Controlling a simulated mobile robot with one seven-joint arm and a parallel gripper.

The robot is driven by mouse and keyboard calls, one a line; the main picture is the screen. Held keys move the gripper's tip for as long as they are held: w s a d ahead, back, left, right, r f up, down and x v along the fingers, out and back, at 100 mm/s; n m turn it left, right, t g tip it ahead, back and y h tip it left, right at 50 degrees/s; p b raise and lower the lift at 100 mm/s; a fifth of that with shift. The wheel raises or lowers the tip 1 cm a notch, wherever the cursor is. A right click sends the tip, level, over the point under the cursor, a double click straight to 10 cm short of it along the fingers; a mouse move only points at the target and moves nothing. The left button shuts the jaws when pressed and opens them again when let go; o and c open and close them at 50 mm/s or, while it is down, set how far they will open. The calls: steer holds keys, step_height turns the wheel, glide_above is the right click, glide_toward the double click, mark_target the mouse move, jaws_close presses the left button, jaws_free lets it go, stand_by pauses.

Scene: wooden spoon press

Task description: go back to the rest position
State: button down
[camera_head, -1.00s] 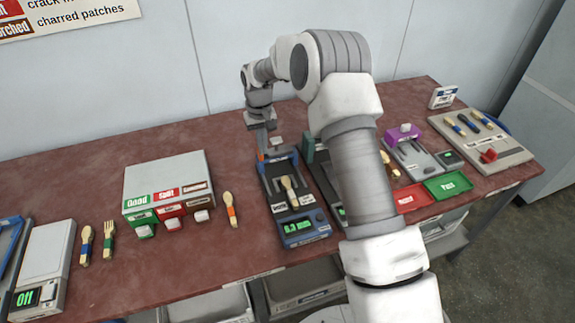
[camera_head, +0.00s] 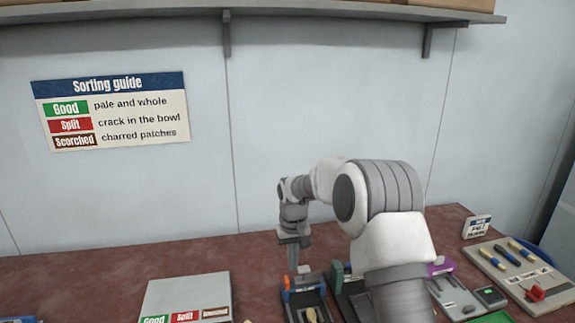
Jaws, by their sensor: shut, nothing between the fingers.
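My gripper (camera_head: 294,262) points down at the end of my bent arm, above the back end of the blue-and-orange press (camera_head: 303,283). Its narrow fingers look shut, with nothing seen between them. A small pale piece shows just by the fingertips, and I cannot tell whether they touch it. A wooden spoon (camera_head: 311,314) lies in the press, partly cut off by the bottom edge. My arm hides part of the dark green device (camera_head: 340,275) to the right of the press.
The sorting box (camera_head: 187,292) stands to the left. At right are a grey device with a purple part (camera_head: 440,268), a tray (camera_head: 500,262) of handled tools and a small sign (camera_head: 477,227). The sorting guide (camera_head: 112,110) hangs on the wall below a shelf (camera_head: 150,13).

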steer(key=s+d+r+t, duration=0.1)
steer(key=s+d+r, duration=0.3)
steer(key=s+r, duration=0.45)
steer(key=s+d+r+t, duration=0.25)
steer(key=s+r, duration=0.35)
steer(key=r, duration=0.5)
steer(key=s+d+m+t, duration=0.1)
steer(key=s+d, duration=0.1)
steer(key=s, duration=0.8)
steer(key=s+d+r+m, duration=0.1)
steer(key=s+d, duration=0.2)
steer(key=s, duration=0.8)
steer(key=shift+r+t, duration=0.15)
steer(key=shift+t, duration=0.2)
steer(key=shift+a, duration=0.1)
